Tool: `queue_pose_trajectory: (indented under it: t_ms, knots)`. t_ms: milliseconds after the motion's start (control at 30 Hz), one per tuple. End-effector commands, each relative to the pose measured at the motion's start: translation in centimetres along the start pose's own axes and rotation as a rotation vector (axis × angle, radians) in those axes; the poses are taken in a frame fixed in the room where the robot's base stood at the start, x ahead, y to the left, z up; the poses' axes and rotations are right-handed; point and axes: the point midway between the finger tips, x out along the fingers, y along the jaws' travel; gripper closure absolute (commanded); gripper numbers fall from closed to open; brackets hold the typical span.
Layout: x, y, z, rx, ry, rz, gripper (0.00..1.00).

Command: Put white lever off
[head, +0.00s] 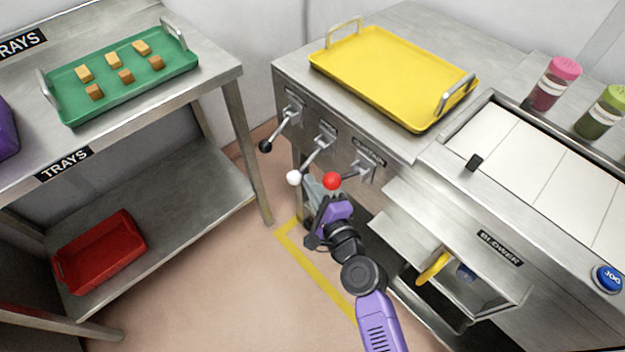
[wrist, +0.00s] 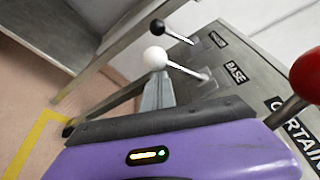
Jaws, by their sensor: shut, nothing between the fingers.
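The white lever (head: 294,177) is the middle one of three on the front panel, with a white ball knob on a metal shaft. Its shaft slants down and left from its mount. In the wrist view the white knob (wrist: 154,57) sits right at the tips of my gripper (wrist: 157,84), beside the label BASE. My gripper (head: 311,183) is shut and empty, close to the white knob in the head view. I cannot tell whether the fingers touch the knob. The red knob partly covers the view around my gripper.
A black-knobbed lever (head: 265,146) is to the left and a red-knobbed lever (head: 332,181), labelled CURTAIN, is close on the right. A yellow tray (head: 395,75) lies above the panel. A steel shelf (head: 190,215) stands left, with floor between.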

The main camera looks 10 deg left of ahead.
Motion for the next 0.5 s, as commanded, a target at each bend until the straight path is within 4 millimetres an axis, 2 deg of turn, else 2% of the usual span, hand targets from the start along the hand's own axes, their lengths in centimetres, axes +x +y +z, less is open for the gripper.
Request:
queue_pose_trajectory:
  t_ms: [33,233,500]
  knots:
    - [-0.2,-1.0,0.6,0.022,-0.001,0.008,1.00]
    - [-0.6,-1.9,1.9,0.053,-0.003,0.019,1.00]
    - [-0.7,-2.1,2.3,0.053,-0.004,0.018,1.00]
